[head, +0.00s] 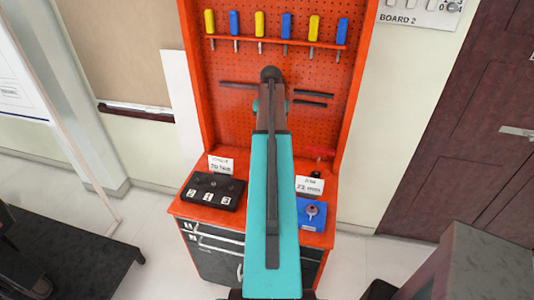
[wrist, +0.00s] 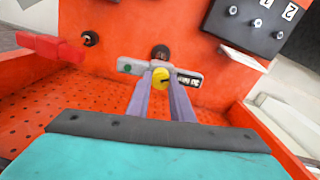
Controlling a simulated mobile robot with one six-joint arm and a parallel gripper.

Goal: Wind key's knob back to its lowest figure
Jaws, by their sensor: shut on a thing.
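The key is a grey bar (wrist: 133,66) lying across the orange bench top in the wrist view. Its yellow round knob (wrist: 160,75) is near the bar's middle, with a small figure window (wrist: 189,80) to the right of it. I cannot read the figures surely. My gripper (wrist: 161,83) has its two grey-purple fingers shut on the knob, one on each side. In the head view my arm hides the key and the fingertips.
A black block numbered 1, 2, 3 (head: 212,191) and a blue block (head: 312,214) stand on the bench with cards behind them. A red tool (wrist: 50,48) lies to the left in the wrist view. Yellow and blue-handled tools (head: 259,22) hang on the orange pegboard (head: 220,110).

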